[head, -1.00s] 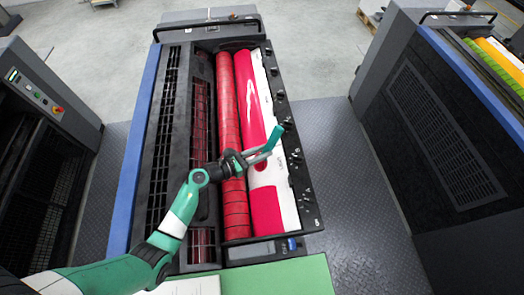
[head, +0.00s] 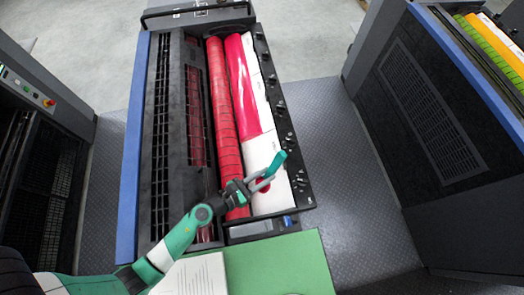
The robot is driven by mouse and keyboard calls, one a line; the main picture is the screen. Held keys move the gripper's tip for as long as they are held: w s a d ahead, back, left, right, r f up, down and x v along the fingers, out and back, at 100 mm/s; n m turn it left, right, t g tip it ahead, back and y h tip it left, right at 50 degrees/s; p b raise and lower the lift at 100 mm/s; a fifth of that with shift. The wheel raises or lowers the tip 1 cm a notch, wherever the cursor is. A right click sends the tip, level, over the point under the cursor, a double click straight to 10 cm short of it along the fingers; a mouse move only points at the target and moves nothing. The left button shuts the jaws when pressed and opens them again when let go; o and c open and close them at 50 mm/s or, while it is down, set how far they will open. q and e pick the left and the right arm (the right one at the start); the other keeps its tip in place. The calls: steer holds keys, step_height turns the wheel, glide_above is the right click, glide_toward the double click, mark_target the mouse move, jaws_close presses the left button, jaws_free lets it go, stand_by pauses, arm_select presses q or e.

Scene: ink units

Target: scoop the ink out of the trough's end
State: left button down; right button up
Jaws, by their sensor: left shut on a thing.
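My left gripper (head: 256,184) is shut on a teal ink scoop (head: 274,166), held above the near part of the ink trough (head: 275,197). The trough lies along the right of the red roller (head: 222,110). Magenta ink (head: 241,85) fills the trough's far and middle parts. The near part shows white and looks bare. A small round magenta patch (head: 263,186) shows at the scoop and gripper; I cannot tell whether it is on the scoop or in the trough. My right gripper is out of view.
A row of black ink keys (head: 283,125) runs along the trough's right side. A green table (head: 275,262) with white paper (head: 195,275) stands at the near end. A second press (head: 430,110) stands to the right across a dark floor.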

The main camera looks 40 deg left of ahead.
arm_select(q)
steer(key=shift+s+d, duration=0.5)
steer(key=shift+d, duration=0.1)
steer(key=shift+f+b, duration=1.5)
steer(key=shift+f, duration=0.1)
steer(key=shift+f+b, duration=0.65)
steer(key=shift+r, duration=0.1)
step_height(320, 180, up, 10)
steer(key=p, duration=1.1)
steer(key=shift+r, duration=0.25)
